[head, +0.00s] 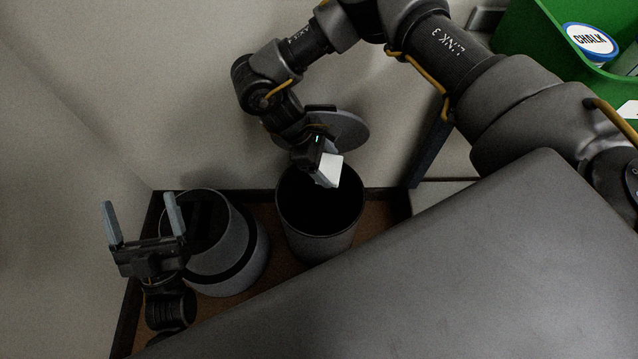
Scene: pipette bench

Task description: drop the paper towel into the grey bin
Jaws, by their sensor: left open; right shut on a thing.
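The paper towel (330,169) is a small white piece held in my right gripper (323,172). That gripper is shut on it and points down over the mouth of a round grey bin (318,244). The bin is open at the top, its inside is dark, and a round grey disc like a lid (350,130) stands behind it. The gripper and towel hide part of the bin's back rim; I cannot tell how far above the rim the towel is. My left gripper (140,204) is open and empty at the left.
A second round grey container (246,262) with a dark band and dark top opening stands left of the bin, beside my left gripper. A large grey surface (420,270) fills the lower right. A green box (530,45) with a chalk tub (590,43) is at upper right.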

